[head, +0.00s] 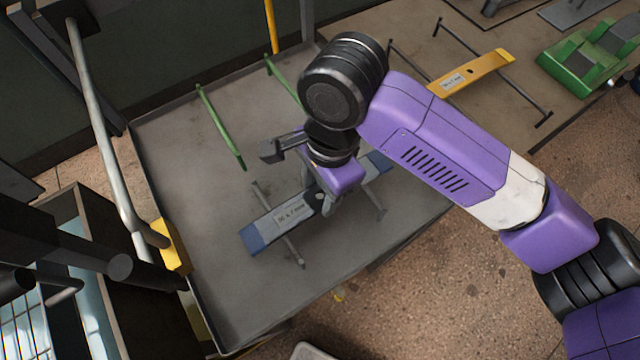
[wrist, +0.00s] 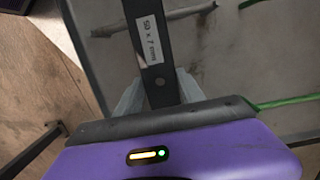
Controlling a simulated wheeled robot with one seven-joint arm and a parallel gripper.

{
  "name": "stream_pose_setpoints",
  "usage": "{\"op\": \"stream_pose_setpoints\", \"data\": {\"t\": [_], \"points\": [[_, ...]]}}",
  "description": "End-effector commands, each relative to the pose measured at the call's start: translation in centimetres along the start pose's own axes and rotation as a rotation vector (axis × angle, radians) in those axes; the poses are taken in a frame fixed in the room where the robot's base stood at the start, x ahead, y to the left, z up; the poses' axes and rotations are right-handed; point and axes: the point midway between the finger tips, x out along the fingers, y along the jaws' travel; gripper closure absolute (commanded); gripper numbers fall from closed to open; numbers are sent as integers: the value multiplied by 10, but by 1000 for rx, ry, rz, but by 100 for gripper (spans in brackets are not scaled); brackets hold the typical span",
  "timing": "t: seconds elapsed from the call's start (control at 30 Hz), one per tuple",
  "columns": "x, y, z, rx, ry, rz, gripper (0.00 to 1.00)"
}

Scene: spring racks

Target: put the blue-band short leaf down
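The blue-band short leaf (head: 262,228) is a grey flat bar with blue ends and a white label. It lies level across two short grey bars (head: 292,250) on the grey tray top; I cannot tell whether it rests on them or hangs just above. My gripper (head: 325,203) points down at the leaf's middle, by its centre hole. In the wrist view, the pale fingers of my gripper (wrist: 160,88) are against both edges of the leaf (wrist: 148,22), with no clear gap. The gripper and wrist hide part of the leaf's middle in the head view.
Two green bars (head: 221,127) stand behind on the same tray (head: 180,150), empty. A yellow-band leaf (head: 487,67) lies on dark bars at the upper right. A green block (head: 570,72) is farther right. A grey pipe rail (head: 100,130) and yellow block (head: 171,246) border the left.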

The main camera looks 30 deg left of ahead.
Motion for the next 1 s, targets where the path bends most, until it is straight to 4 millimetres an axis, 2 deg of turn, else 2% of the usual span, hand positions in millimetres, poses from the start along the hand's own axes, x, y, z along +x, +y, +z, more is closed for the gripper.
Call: {"op": "stream_pose_setpoints", "data": {"t": [0.03, 0.1, 0.43, 0.57, 0.67, 1.0], "points": [[0, 0, 0, 0, 1, 0, 45], [0, 0, 0, 0, 1, 0, 33], [-1, 0, 0, 0, 1, 0, 33], [-7, 0, 0, -1, 4, -1, 33], [-22, -1, 2, -1, 0, -3, 33], [-94, -1, 1, -1, 1, -2, 33]]}}
